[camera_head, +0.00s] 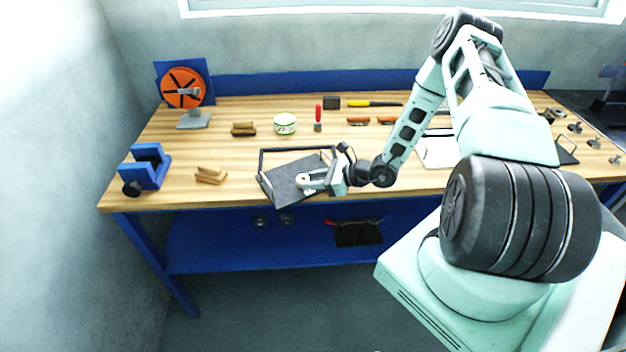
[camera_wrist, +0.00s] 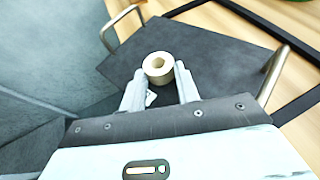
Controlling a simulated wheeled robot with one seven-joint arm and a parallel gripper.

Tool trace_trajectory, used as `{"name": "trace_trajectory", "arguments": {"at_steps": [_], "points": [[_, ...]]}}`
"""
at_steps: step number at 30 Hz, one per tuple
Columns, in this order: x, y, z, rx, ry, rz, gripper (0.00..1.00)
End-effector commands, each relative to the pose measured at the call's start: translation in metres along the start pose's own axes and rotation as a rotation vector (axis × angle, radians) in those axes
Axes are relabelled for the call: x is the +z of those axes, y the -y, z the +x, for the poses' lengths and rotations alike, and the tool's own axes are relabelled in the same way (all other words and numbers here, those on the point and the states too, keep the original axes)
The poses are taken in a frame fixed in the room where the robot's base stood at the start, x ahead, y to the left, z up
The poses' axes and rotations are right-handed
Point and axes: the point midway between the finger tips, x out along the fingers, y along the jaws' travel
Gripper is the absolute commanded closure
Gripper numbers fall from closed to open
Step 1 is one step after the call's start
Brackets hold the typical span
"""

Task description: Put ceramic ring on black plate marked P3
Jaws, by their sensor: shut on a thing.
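My gripper (camera_head: 312,181) is shut on the ceramic ring, a short cream cylinder with a round hole. In the wrist view the ring (camera_wrist: 158,64) sits between the tips of my two fingers (camera_wrist: 160,78). A black plate (camera_head: 281,186) with metal handles lies at the table's front edge, below the ring. It fills much of the wrist view (camera_wrist: 215,62). I cannot tell whether the ring touches the plate. A small white label (camera_wrist: 151,98) shows between my fingers, partly hidden; its marking is not readable.
A black frame (camera_head: 262,160) lies around the plate's back. Behind stand a green-white tin (camera_head: 285,124) and a red-handled tool (camera_head: 318,115). Wooden blocks (camera_head: 211,175) and a blue vise-like holder (camera_head: 147,168) are left. Another dark plate (camera_head: 567,157) is far right.

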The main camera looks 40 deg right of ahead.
Motion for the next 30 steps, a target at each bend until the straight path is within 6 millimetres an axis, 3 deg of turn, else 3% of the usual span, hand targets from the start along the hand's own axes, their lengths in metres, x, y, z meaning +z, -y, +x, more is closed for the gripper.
{"name": "trace_trajectory", "arguments": {"at_steps": [1, 3, 15, 30], "points": [[-0.002, 0.0, 0.001, 0.0, 0.0, 0.0, 0.66], [-0.001, 0.0, 0.0, 0.0, 0.0, 0.0, 0.47], [0.002, 0.001, -0.004, -0.001, -0.001, 0.0, 0.47], [0.0, 0.001, -0.098, -0.003, 0.0, -0.001, 0.47]]}}
